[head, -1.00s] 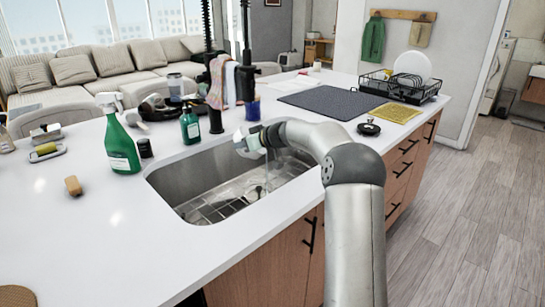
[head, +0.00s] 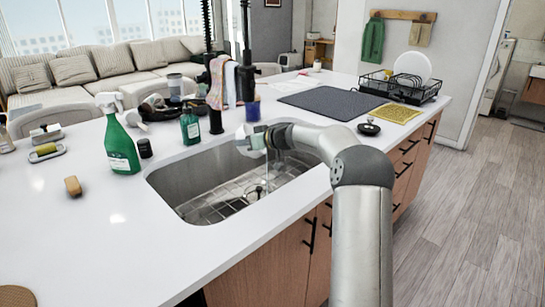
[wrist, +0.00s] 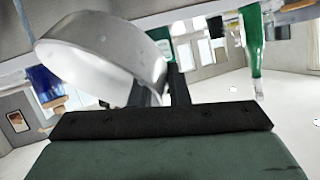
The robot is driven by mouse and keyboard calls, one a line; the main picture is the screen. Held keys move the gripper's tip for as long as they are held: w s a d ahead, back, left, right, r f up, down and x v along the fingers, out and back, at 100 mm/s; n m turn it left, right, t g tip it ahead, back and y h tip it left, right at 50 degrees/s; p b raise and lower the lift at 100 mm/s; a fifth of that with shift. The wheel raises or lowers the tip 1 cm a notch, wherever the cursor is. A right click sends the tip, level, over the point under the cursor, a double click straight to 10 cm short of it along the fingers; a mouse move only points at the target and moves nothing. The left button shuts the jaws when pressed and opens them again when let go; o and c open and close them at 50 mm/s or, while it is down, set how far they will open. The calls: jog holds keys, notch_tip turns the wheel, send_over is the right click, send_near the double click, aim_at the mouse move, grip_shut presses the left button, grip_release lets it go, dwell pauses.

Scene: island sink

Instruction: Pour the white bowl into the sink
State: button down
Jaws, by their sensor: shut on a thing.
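The white bowl (wrist: 95,55) is tilted steeply in the wrist view, with its wall in my gripper (wrist: 165,80). In the head view my gripper (head: 248,142) is over the back part of the steel sink (head: 190,180), above the rim. A thin, clear streak hangs below the gripper into the basin and looks like falling liquid. Whether anything is left inside the bowl cannot be told.
A wire grid (head: 215,205) and a small dark object lie in the sink. Green bottles (head: 121,150) (head: 190,127) stand behind and left. A black faucet (head: 214,90) with a cloth and a blue cup (head: 252,108) stand behind. A dark mat (head: 330,102) lies right.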

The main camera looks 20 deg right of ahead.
jog(key=shift+s+d+r+m+t+y+p, duration=0.35)
jog(key=shift+d+r+m+t+y+p, duration=0.1)
jog(key=shift+d+r+m+t+y, duration=0.35)
dwell(1.1)
